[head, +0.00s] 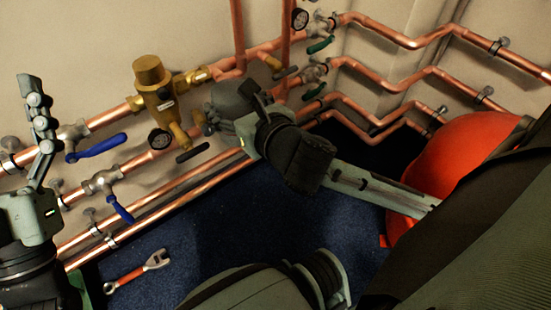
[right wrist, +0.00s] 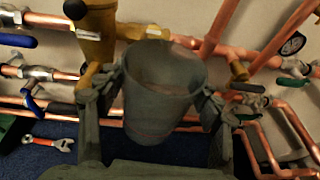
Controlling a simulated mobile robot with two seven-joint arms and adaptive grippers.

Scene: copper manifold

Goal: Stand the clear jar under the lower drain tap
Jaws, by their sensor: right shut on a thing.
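The clear jar (right wrist: 163,90) shows in the right wrist view as a greyish, see-through cup with its open mouth up. My right gripper (right wrist: 160,112) is shut on it, one finger on each side. In the head view my right gripper (head: 232,112) is in front of the pipes, just right of a brass drain tap (head: 180,137) with a dark handle, on the lower pipe. The jar is hard to make out there. Another brass drain tap (head: 271,62) sits on the upper pipe. My left gripper (head: 36,120) is raised at the far left, apart from the jar; its finger opening is unclear.
Copper pipes (head: 210,172) run along the wall, with blue-handled valves (head: 97,147) at left and green-handled valves (head: 320,45) at right. A brass valve body (head: 152,75) stands above the pipes. A wrench (head: 137,272) lies on the blue floor. A red round object (head: 455,150) is at right.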

